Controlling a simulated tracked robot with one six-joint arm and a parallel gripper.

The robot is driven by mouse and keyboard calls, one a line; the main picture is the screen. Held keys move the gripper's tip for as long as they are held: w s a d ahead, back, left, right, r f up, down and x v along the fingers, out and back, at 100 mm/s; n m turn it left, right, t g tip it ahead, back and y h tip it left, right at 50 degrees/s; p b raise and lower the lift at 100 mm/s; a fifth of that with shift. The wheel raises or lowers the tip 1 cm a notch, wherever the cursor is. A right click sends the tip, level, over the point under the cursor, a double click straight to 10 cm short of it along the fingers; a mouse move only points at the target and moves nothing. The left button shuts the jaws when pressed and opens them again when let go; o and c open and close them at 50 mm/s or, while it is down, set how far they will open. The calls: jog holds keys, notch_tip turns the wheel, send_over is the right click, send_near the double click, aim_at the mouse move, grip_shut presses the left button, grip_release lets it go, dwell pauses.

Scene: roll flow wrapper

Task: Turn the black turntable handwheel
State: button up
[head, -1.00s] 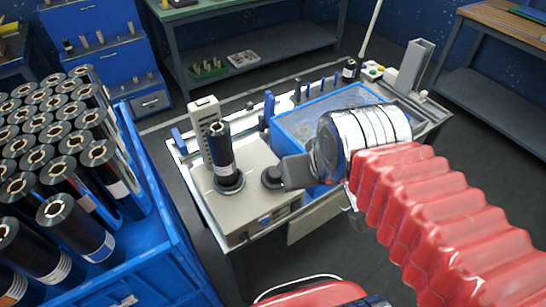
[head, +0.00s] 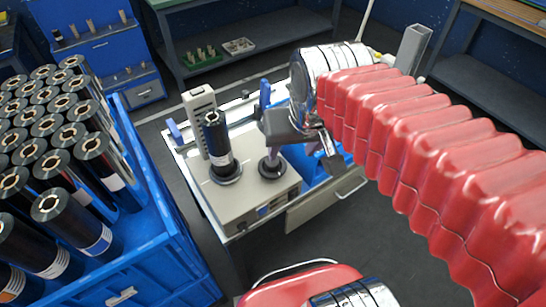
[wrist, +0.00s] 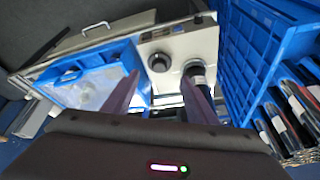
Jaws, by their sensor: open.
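My gripper (wrist: 161,74) is open and empty. In the head view its grey body is above and slightly right of the handwheel, partly hidden by the arm's wrist. In the wrist view the handwheel (wrist: 158,62) appears between the two spread fingers, beyond their tips. The right finger overlaps the black roll (wrist: 195,72). I cannot tell whether anything touches.
A blue crate (head: 165,250) full of black rolls stands at the left. A blue tray (wrist: 75,85) lies beside the machine box. A pale upright post (head: 199,105) stands behind the roll. A pale panel with a handle (head: 325,200) is at the machine's front right.

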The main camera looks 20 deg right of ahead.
jog(key=w+f+m+g, duration=0.2)
jog(key=w, duration=0.5)
jog(key=m+g, duration=0.2)
send_over(272, 166)
jog(key=w, duration=0.2)
jog(key=f, duration=0.5)
jog(key=shift+s+d+f, duration=0.1)
jog(key=shift+s+d, duration=0.05)
jog(key=shift+d, duration=0.1)
jog(key=shift+f, duration=0.1)
notch_tip(272, 166, down, 14)
jog(key=shift+r, duration=0.2)
